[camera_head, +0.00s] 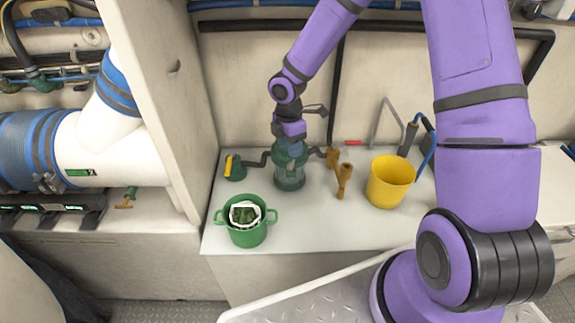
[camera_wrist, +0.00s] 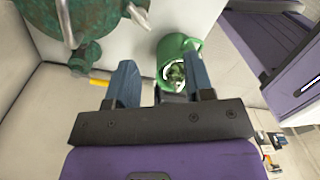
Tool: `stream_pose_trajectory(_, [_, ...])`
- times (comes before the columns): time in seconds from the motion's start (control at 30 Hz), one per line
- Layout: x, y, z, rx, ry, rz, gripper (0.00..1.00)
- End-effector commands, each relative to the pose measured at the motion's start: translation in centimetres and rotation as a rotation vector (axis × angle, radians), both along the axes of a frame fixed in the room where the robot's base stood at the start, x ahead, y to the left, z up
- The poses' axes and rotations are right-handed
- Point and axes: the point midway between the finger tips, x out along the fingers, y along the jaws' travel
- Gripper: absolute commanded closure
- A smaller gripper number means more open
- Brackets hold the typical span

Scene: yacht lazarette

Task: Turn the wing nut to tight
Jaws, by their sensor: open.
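A green strainer (camera_head: 290,172) with a clear body stands on the white counter. Its green top (camera_wrist: 85,25) is at the upper left of the wrist view. Pale metal parts show on this top, and one at its right edge (camera_wrist: 138,14) may be the wing nut; I cannot tell for sure. In the head view the wing nut cannot be made out. My gripper (camera_wrist: 160,62) is open, with its two blue fingers apart and nothing between them. In the head view my gripper (camera_head: 291,148) is at the strainer's top and partly hides it.
A green pot (camera_head: 247,235) holding a white-rimmed basket with green matter stands front left of the strainer. A yellow bucket (camera_head: 391,182) stands to the right, with brown wooden-looking handles (camera_head: 344,180) between. A yellow-handled valve (camera_head: 234,168) is to the left, near the white partition (camera_head: 165,90).

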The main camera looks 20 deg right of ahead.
Motion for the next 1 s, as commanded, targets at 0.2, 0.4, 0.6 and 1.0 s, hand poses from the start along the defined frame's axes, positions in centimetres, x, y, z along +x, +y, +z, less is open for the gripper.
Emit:
stream_pose_trajectory(0.2, [0.9,-0.1,1.2,0.025,-0.054,0.373,0.52])
stream_pose_trajectory(0.4, [1.1,0.0,0.8,0.026,-0.065,0.45,0.52])
stream_pose_trajectory(0.6, [1.0,0.0,-2.1,0.026,-0.061,0.448,0.52])
stream_pose_trajectory(1.0, [1.0,0.0,-8.3,0.026,-0.062,0.444,0.52])
